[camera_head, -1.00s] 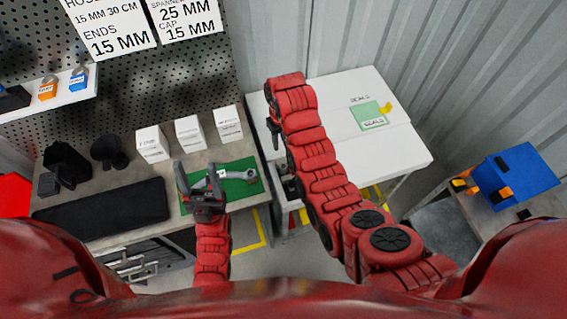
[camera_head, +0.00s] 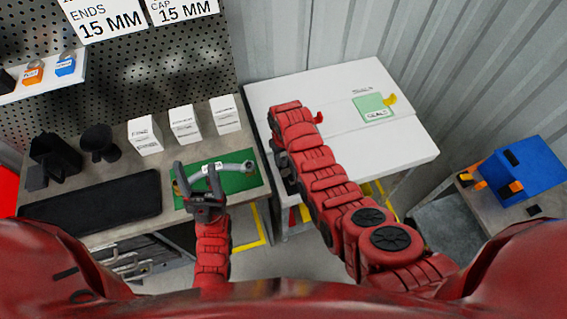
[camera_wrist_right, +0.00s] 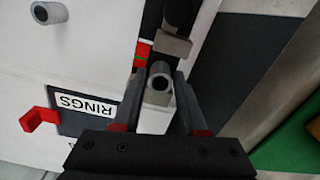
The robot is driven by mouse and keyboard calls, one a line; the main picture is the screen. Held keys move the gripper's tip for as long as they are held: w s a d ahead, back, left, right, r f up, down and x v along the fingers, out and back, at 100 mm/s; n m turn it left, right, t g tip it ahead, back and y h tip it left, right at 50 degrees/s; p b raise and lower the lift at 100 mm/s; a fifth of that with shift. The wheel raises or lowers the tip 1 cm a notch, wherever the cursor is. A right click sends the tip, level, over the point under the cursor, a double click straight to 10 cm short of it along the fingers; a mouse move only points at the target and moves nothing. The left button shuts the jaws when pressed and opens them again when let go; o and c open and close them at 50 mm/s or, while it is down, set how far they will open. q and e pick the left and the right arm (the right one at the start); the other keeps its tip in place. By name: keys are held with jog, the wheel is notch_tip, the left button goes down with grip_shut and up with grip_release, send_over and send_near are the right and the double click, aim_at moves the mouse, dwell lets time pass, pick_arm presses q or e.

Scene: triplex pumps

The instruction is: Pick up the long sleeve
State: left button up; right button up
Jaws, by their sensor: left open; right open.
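In the right wrist view, a short grey hollow tube (camera_wrist_right: 160,82) stands end-up between the fingertips of my right gripper (camera_wrist_right: 160,76). The fingers are apart on either side of it; I cannot tell whether they touch it. A second grey hollow cylinder (camera_wrist_right: 49,12) stands on the white surface at the upper left. I cannot tell for sure which one is the long sleeve. In the head view, the right gripper is mostly hidden by my arm beside the white table.
The white table (camera_head: 350,85) holds a green seals card (camera_head: 371,108). A RINGS label (camera_wrist_right: 88,105) and a red clip (camera_wrist_right: 39,116) are near the right gripper. A dark knobbed part (camera_wrist_right: 178,12) is close ahead of it. White boxes (camera_head: 184,123) line the grey bench.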

jog(key=shift+f, duration=0.25)
jog(key=shift+c, duration=0.4)
grip_shut()
jog(key=shift+r, duration=0.15)
